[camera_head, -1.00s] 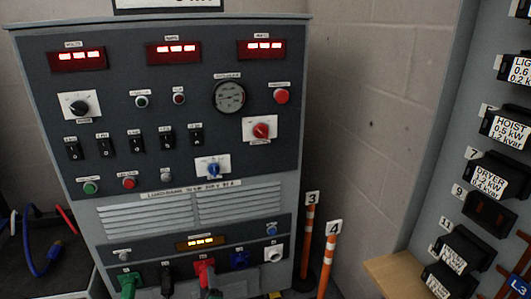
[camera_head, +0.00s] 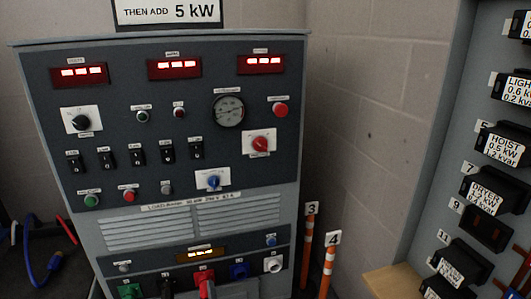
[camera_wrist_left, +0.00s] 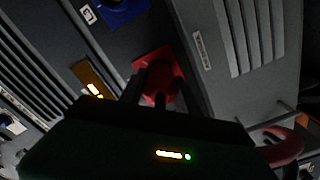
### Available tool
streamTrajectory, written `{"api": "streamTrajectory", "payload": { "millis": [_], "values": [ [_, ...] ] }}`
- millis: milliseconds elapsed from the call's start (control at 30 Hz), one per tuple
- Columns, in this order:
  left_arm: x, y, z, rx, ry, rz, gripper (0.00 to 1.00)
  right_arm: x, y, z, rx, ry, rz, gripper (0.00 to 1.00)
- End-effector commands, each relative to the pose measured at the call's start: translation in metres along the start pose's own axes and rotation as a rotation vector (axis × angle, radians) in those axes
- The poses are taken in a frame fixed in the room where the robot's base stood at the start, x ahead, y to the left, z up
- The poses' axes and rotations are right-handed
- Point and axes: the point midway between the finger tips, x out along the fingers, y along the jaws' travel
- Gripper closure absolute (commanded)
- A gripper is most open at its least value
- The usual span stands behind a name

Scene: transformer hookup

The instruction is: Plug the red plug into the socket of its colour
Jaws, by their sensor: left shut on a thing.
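The load bank's red socket (camera_head: 203,274) is in the bottom row of the panel, between a black and a blue one. In the left wrist view its red plate (camera_wrist_left: 150,58) lies straight ahead of my fingers. My left gripper (camera_wrist_left: 157,88) is shut on the red plug (camera_wrist_left: 160,97), which is in line with the red socket and right up at it. The fingers and the wrist body hide where they meet, so I cannot tell how deep the plug sits. My right gripper is not in view.
Green (camera_head: 128,291) and blue (camera_head: 239,270) sockets and a white one (camera_head: 273,264) share the row. Loose blue (camera_head: 38,268) and red leads lie at the left. Orange posts (camera_head: 308,240) stand right of the cabinet, and a breaker panel (camera_head: 440,190) is at the far right.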

Motion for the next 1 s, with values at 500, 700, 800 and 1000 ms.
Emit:
{"api": "streamTrajectory", "payload": {
  "millis": [500, 700, 800, 1000],
  "values": [
    [0.0, 0.002, -0.003, 0.384, 0.002, 0.0, 1.0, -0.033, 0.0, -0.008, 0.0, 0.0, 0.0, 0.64],
    [0.0, -0.001, -0.002, 0.459, 0.003, -0.003, 1.0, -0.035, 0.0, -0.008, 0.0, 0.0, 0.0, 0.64],
    [0.0, -0.002, -0.002, 0.457, 0.003, -0.003, 1.0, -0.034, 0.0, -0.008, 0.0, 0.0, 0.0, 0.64],
    [0.0, 0.001, -0.003, 0.498, 0.003, -0.001, 1.0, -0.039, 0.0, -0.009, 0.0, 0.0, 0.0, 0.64]
  ]
}}
